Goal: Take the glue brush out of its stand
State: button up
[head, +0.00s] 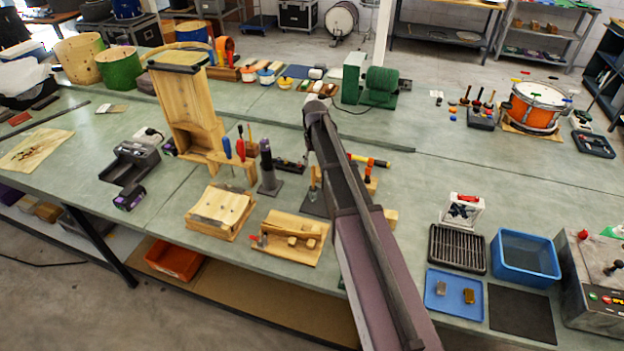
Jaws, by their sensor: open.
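A slim upright tool with an orange-brown handle (313,178), which looks like the glue brush, stands at the middle of the bench, just left of my arm. It rises from a dark flat base (314,205), which seems to be its stand; my arm hides part of this base. The brush's lower end is too small to make out. My arm crosses the picture from the bottom up to the middle. My gripper does not show; the arm's far end is hidden or too unclear to tell.
A grey stand with a black cylinder (266,160) and a wooden rack of screwdrivers (236,170) are to the left. Wooden fixtures (290,250) lie in front. A red-yellow-black tool (375,161) lies right of my arm.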

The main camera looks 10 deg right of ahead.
aim_at(313, 181)
jog(key=shift+f, duration=0.1)
jog(key=shift+s+a+f+b, duration=0.1)
jog(key=shift+a+f+b, duration=0.05)
jog(key=shift+f+b, duration=1.15)
jog(key=shift+s+a+f+b, duration=0.1)
jog(key=shift+a+f+b, duration=0.05)
jog(key=shift+f+b, duration=1.15)
jog(key=shift+r, duration=0.15)
grip_shut()
